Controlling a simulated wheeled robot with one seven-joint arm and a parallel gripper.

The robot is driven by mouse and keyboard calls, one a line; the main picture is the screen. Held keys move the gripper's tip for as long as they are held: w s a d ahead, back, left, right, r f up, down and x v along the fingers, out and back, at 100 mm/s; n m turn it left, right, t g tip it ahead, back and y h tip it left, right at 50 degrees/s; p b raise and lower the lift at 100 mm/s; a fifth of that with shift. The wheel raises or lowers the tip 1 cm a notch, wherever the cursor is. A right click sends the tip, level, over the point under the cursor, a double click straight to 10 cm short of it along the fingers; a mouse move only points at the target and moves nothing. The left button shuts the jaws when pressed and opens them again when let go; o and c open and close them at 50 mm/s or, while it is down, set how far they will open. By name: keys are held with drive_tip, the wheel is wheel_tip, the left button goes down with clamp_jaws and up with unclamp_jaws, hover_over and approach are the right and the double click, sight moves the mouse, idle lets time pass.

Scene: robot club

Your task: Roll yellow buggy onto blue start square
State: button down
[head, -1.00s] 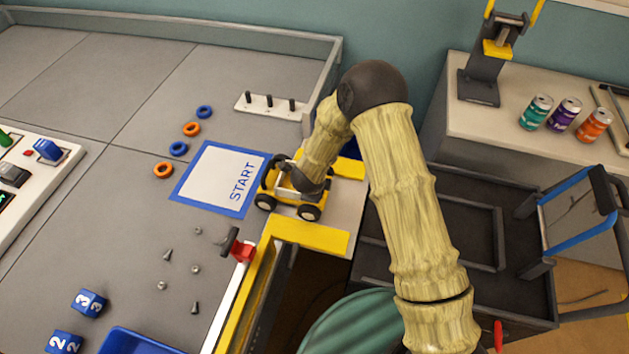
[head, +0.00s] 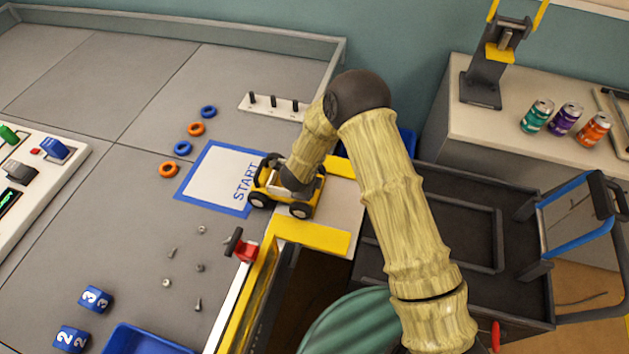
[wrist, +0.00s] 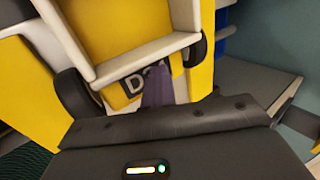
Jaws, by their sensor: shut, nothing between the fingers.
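The yellow buggy (head: 266,181) stands upright on its dark wheels at the right edge of the blue-bordered START square (head: 212,178). Its left end overlaps the square's right border in the head view; most of its body is to the right. My gripper (wrist: 157,88) is shut and empty, with its fingers close against the buggy. The wrist view shows the buggy's yellow body (wrist: 120,30) with pale bars, dark wheels and a partly hidden black label. Whether the fingertips touch it I cannot tell. In the head view my arm covers part of the buggy and the fingertips.
Blue and orange rings (head: 183,148) lie beyond the square, and a white peg board (head: 274,104) stands behind the buggy. A red clamp (head: 245,250) sits on the near table edge. Small screws and nuts (head: 167,283) lie in front. The square's middle is clear.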

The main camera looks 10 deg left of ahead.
sight(272, 174)
drive_tip(key=shift+a+f+p, duration=0.2)
drive_tip(key=shift+a+p, duration=0.4)
drive_tip(key=shift+a, duration=0.6)
drive_tip(key=shift+a+f+p, duration=0.2)
drive_tip(key=shift+a+p, duration=0.4)
drive_tip(key=shift+a, duration=0.6)
drive_tip(key=shift+a+p, duration=0.5)
drive_tip(key=shift+a, duration=0.55)
drive_tip(key=shift+w+a+f+p, duration=0.1)
drive_tip(key=shift+w+a+p, duration=0.05)
drive_tip(key=shift+a, duration=0.7)
drive_tip(key=shift+w+a+p, duration=0.1)
drive_tip(key=shift+a+p, duration=0.05)
drive_tip(key=shift+a, duration=0.7)
drive_tip(key=shift+w+a+r, duration=0.1)
drive_tip(key=shift+a+r, duration=0.1)
drive_tip(key=shift+a, duration=0.75)
drive_tip(key=shift+w+a+b, duration=0.2)
drive_tip(key=shift+a+b, duration=0.75)
drive_tip(key=shift+a, duration=1.8)
drive_tip(key=shift+a+r+b, duration=0.1)
drive_tip(key=shift+a+b, duration=0.35)
drive_tip(key=shift+a, duration=0.4)
